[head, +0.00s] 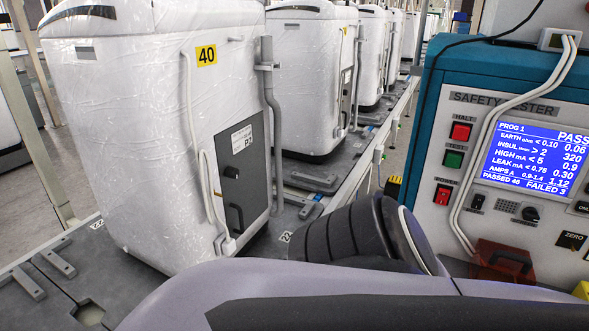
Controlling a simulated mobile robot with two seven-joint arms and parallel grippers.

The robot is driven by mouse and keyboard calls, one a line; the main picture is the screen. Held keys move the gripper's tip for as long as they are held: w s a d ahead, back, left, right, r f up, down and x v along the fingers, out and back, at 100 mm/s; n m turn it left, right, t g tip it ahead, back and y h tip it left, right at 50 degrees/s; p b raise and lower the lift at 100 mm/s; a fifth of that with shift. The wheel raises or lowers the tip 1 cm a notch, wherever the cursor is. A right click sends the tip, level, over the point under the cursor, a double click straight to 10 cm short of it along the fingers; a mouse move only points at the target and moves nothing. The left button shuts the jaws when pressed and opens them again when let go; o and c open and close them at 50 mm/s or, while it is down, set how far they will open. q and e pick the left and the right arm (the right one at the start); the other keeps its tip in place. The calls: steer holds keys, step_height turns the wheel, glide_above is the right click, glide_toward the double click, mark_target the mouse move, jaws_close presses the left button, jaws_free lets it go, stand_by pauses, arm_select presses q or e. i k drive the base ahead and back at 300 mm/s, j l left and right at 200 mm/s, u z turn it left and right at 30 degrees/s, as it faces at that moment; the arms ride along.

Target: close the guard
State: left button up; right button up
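No part is plainly marked as the guard. A reddish-brown hinged-looking cover (505,262) with a dark handle sits low on the front of the safety tester (440,110); it may be the guard, and I cannot tell whether it is open or shut. A large pale arm link of mine with a dark ribbed joint fills the bottom of the head view, just below and left of the cover. Neither of my grippers shows.
A plastic-wrapped white unit (130,130) marked 40 stands on the grey conveyor (35,300) at left, with a dark panel (243,172) on its side. More wrapped units (312,80) line up behind. The tester's blue screen (535,155) reads PASS. Red and green buttons sit beside it.

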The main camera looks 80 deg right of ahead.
mark_target(503, 264)
steer(key=z, duration=4)
